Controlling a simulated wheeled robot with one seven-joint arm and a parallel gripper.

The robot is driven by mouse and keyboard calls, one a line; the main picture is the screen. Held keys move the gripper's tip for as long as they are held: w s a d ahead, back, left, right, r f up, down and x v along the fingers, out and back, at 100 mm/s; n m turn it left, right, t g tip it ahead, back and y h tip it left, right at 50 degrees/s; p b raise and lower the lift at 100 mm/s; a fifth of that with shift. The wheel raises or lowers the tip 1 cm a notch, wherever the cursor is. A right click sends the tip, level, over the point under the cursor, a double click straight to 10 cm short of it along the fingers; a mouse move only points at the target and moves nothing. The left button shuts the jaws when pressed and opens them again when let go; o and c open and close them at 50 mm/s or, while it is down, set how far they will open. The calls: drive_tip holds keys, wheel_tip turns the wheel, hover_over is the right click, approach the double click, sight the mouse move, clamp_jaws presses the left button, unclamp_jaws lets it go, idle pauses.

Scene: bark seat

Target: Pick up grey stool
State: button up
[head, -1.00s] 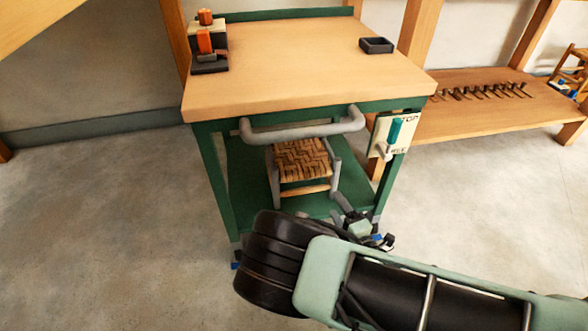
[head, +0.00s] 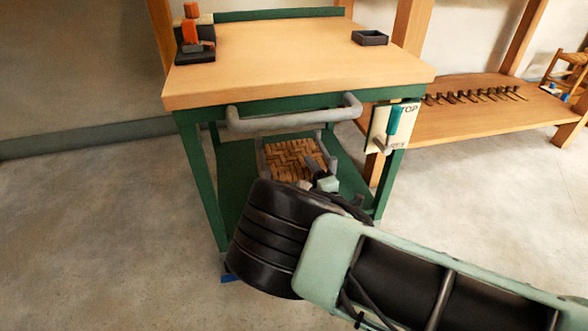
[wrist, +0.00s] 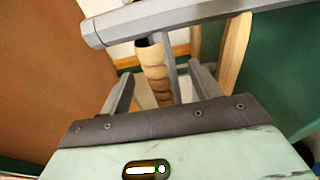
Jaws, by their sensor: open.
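The grey stool (head: 290,157) has a brown woven seat and a grey frame. It stands on the lower shelf of a green trolley, and my arm hides its lower part in the head view. My gripper (head: 328,183) is at the near right side of the seat. In the wrist view my gripper (wrist: 160,88) is open, its two fingers pointing forward. The woven seat edge (wrist: 153,66) and a thin grey bar show between the fingers, seemingly not clamped. A thicker grey bar (wrist: 180,16) crosses above the fingertips.
The trolley has a wooden top (head: 290,62), a grey front handle (head: 295,120) and green legs close around the stool. A sign card (head: 392,127) hangs at its right front. A low wooden bench (head: 480,105) stands to the right. The floor at left is clear.

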sight(283, 161)
drive_tip(key=shift+w+a+f+b, duration=0.15)
drive_tip(key=shift+w+a+b, duration=0.15)
drive_tip(key=shift+w, duration=0.25)
drive_tip(key=shift+w+a+f+b, duration=0.15)
drive_tip(key=shift+w+a+b, duration=0.05)
drive_tip(key=shift+w+b, duration=0.25)
drive_tip(key=shift+w+a+r, duration=0.2)
drive_tip(key=shift+w+a, duration=0.05)
drive_tip(key=shift+w, duration=0.3)
drive_tip(key=c, duration=1.4)
drive_tip(key=shift+o, duration=0.2)
drive_tip(key=shift+r, duration=0.1)
